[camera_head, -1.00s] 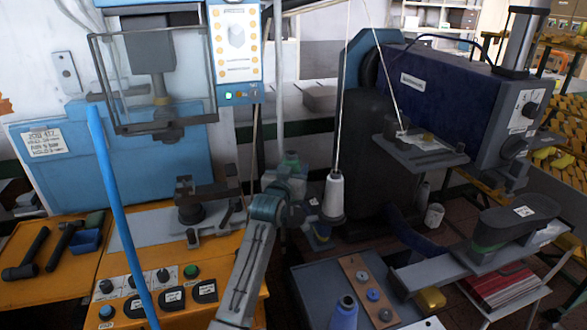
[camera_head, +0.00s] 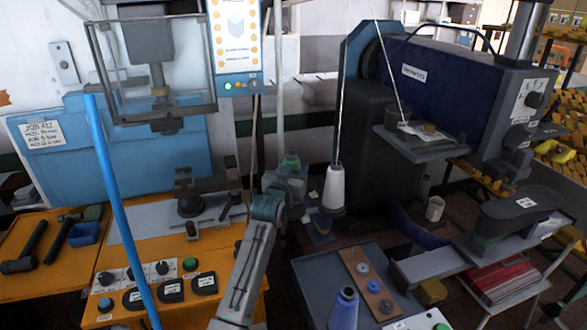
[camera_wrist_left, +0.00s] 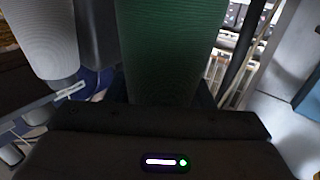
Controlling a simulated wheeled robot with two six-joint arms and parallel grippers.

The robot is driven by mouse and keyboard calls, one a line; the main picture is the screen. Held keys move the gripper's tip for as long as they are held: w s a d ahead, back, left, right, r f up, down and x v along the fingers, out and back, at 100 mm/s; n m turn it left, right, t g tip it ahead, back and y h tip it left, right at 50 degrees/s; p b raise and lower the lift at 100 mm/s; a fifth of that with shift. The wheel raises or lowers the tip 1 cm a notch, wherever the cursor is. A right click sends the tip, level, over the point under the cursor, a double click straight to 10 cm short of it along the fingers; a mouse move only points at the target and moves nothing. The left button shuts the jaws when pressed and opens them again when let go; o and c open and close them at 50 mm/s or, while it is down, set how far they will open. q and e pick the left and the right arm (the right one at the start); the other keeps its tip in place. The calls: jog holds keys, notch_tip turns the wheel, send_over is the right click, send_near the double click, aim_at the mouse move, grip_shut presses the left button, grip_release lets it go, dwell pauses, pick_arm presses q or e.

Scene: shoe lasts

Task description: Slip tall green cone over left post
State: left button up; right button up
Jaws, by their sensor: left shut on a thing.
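The green cone (camera_head: 291,161) stands roughly upright in my left gripper (camera_head: 289,180), beside and left of the white cone (camera_head: 336,188) in the head view. In the left wrist view the green cone (camera_wrist_left: 165,50) rises between the fingers, with the jaws shut on it. The white cone (camera_wrist_left: 42,38) stands close by at the left there. I cannot pick out the left post; the gripper and cone cover that area in the head view. I cannot tell whether the cone touches anything below. My right gripper is not in view.
A dark machine (camera_head: 372,150) stands right behind the white cone. A blue cone (camera_head: 344,308) stands in front, beside a wooden strip (camera_head: 366,284) with round parts. An orange bench (camera_head: 205,265) is at left. Threads run upward near the white cone.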

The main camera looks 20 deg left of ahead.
pick_arm(q)
jog(key=shift+f+b, duration=0.7)
jog(key=shift+f, duration=0.7)
jog(key=shift+f, duration=0.15)
jog(key=o, duration=1.2)
jog(key=shift+f, duration=0.1)
